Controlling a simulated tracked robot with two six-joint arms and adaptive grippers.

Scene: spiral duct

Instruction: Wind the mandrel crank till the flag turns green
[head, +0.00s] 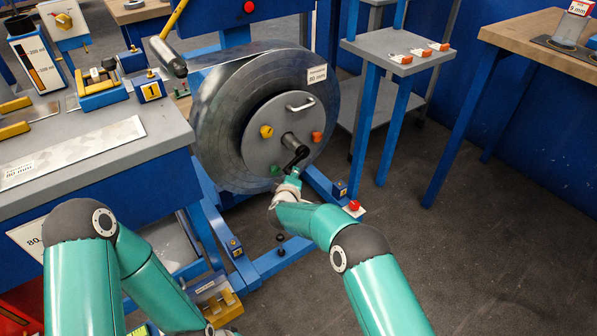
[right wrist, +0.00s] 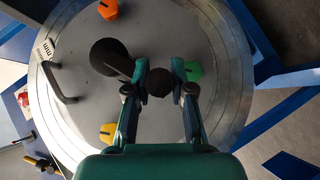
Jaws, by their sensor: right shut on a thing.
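The mandrel is a large grey metal drum (head: 225,125) with a round face plate (head: 262,152), which fills much of the right wrist view (right wrist: 85,95). A dark crank (head: 299,155) sits on the grey hub at its centre. My right gripper (head: 294,176) is at the crank's lower end. In the right wrist view its two fingers (right wrist: 160,82) close on the dark round crank handle (right wrist: 159,83), with the black hub (right wrist: 108,57) up and left. Yellow (head: 266,131), orange (head: 317,136) and green (head: 275,170) pieces sit on the face plate. I cannot tell which thing is the flag. My left gripper is out of view; only its arm shows.
A bench (head: 100,172) with tools and a metal sheet stands left. A blue floor frame (head: 270,264) lies under the drum, with a red knob (head: 353,205) at its right end. A grey stand (head: 385,48) and a wooden table (head: 530,35) stand right. Floor at lower right is clear.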

